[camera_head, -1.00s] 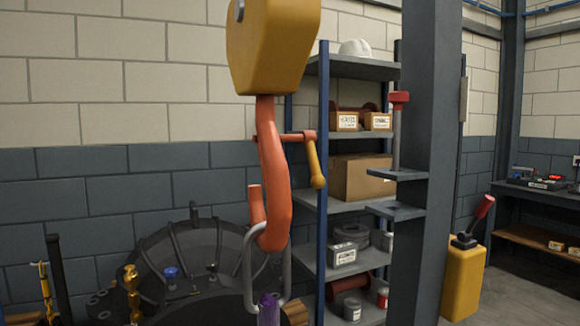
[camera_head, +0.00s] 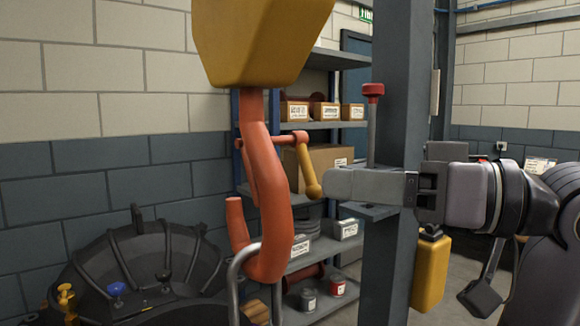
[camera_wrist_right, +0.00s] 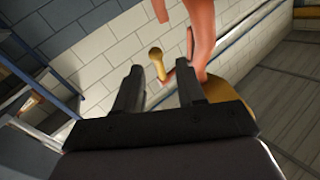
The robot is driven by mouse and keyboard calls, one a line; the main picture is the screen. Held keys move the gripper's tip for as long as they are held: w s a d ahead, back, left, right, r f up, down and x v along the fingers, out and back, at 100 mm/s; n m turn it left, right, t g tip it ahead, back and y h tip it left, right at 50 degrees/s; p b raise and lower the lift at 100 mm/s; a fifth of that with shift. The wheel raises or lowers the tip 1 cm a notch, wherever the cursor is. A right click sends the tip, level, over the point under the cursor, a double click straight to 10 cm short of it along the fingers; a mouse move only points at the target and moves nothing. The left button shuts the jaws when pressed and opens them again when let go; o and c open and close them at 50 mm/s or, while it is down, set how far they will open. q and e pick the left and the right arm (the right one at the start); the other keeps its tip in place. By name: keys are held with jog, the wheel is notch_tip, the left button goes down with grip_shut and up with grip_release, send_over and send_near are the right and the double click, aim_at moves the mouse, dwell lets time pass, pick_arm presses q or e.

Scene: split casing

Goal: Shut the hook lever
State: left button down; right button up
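The orange hook (camera_head: 268,190) hangs from a yellow block (camera_head: 265,45) near the middle of the head view. Its lever is an orange crossbar (camera_head: 275,140) with a yellow, round-ended handle (camera_head: 308,170) slanting down to the right. An orange strip lies along the shank, and the hook's mouth looks open. A grey metal loop (camera_head: 237,268) sits in the hook. My right gripper (camera_head: 332,185) points left, close beside the handle's knob; contact cannot be told. In the right wrist view the gripper (camera_wrist_right: 160,68) is open, with the knob (camera_wrist_right: 156,52) beyond and between its fingers. My left gripper is out of view.
A grey post (camera_head: 398,110) with a red-topped rod (camera_head: 373,95) stands behind my right gripper. A shelf rack (camera_head: 330,125) with boxes is behind the hook. A large dark round casing (camera_head: 140,270) lies at lower left. A yellow box (camera_head: 430,270) is by the post.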

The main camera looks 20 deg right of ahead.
jog(key=shift+w+d, duration=0.25)
jog(key=shift+w, duration=0.2)
jog(key=shift+a+r, duration=0.1)
jog(key=p+x, duration=0.1)
jog(key=x, duration=0.4)
jog(key=shift+a+r, duration=0.1)
jog(key=shift+a, duration=0.35)
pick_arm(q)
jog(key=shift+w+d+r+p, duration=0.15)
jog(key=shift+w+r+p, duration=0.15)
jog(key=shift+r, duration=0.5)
pick_arm(e)
jog(key=shift+w+a, duration=0.35)
jog(key=shift+a, duration=0.05)
jog(key=shift+c, duration=0.3)
grip_shut()
